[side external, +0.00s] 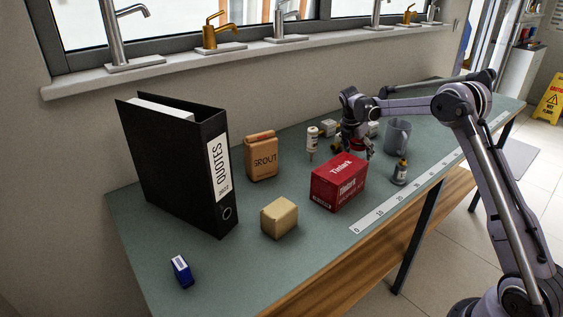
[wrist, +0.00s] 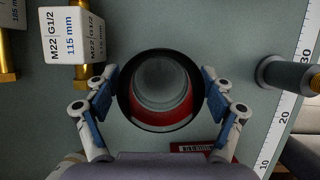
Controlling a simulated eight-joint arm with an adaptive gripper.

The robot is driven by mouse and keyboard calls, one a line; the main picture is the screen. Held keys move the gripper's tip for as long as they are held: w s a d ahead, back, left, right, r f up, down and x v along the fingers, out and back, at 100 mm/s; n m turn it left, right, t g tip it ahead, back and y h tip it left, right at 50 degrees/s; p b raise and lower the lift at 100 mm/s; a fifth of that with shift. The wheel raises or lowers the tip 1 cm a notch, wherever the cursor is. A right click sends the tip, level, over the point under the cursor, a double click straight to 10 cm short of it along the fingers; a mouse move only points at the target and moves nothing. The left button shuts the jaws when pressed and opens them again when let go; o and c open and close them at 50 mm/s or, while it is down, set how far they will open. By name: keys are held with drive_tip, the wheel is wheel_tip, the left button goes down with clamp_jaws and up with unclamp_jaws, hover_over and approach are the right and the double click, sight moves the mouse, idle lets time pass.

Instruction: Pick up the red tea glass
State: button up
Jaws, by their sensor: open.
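The red tea glass (wrist: 168,114) stands upright below my wrist camera, which looks down into its round dark-rimmed mouth; red shows inside its lower side. My gripper (wrist: 160,97) is open, with one blue-padded finger on the left of the glass and one on the right. The pads are close to the rim; I cannot tell whether they touch it. In the side view my gripper (side external: 357,147) is low over the bench behind the red box, and only a bit of red shows among its fingers. The glass is mostly hidden there.
A red Tlmark box (side external: 338,182) stands just in front of my gripper. Brass fittings with white tags (wrist: 72,36) lie close by.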

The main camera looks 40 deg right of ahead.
drive_tip(key=shift+c, duration=0.3)
drive_tip(key=c, duration=1.2)
